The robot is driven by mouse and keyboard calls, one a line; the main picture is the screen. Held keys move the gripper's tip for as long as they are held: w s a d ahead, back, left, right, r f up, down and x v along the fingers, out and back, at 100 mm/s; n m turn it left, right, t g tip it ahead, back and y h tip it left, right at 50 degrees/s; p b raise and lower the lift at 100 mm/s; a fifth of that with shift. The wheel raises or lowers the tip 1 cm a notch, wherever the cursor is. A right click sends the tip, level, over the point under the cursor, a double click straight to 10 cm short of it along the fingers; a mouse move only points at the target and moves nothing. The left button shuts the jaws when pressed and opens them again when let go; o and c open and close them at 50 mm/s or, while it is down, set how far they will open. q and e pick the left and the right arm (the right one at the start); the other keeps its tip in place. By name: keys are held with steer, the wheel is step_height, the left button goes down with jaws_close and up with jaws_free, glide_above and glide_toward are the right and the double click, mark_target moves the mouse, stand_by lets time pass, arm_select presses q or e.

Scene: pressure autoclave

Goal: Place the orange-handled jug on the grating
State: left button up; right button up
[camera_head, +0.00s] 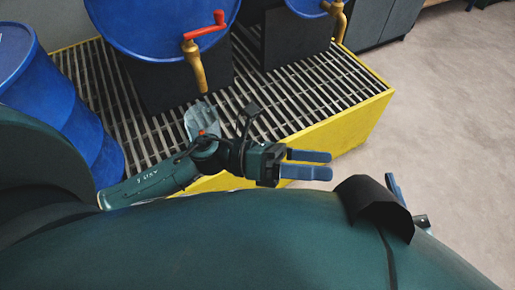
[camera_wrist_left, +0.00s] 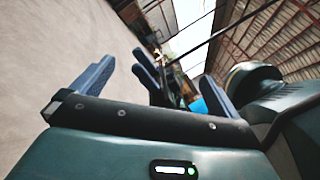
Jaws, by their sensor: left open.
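A clear jug (camera_head: 195,115) with a small orange part showing is at the grating (camera_head: 150,135), just below the brass tap of the middle drum. My left wrist hides its lower part, so I cannot tell how it rests. My left gripper (camera_head: 310,164) is open and empty, to the right of the jug, its fingers pointing right away from it. Its fingers also show in the left wrist view (camera_wrist_left: 153,88). My right gripper (camera_head: 396,190) is mostly hidden behind my body; one blue finger shows.
The grating has a yellow rim (camera_head: 340,123). A blue drum (camera_head: 160,25) with a red-handled brass tap (camera_head: 195,65) stands above it. Another blue drum (camera_head: 50,90) is at left. A second brass tap (camera_head: 338,20) is at top right. The floor (camera_head: 440,110) at right is clear.

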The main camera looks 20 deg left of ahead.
arm_select(q)
steer(key=a+f+m+t+y, duration=0.1)
steer(key=a+m+t+y, duration=0.4)
steer(key=m, duration=1.2)
steer(key=a+f+m+t+y, duration=0.1)
steer(key=a+m+t+y, duration=0.4)
steer(key=m, duration=1.3)
steer(key=t+y, duration=0.2)
steer(key=t, duration=0.1)
steer(key=shift+w+f+m+y, duration=0.15)
steer(key=shift+f+m+y, duration=0.15)
steer(key=shift+f+y, duration=0.1)
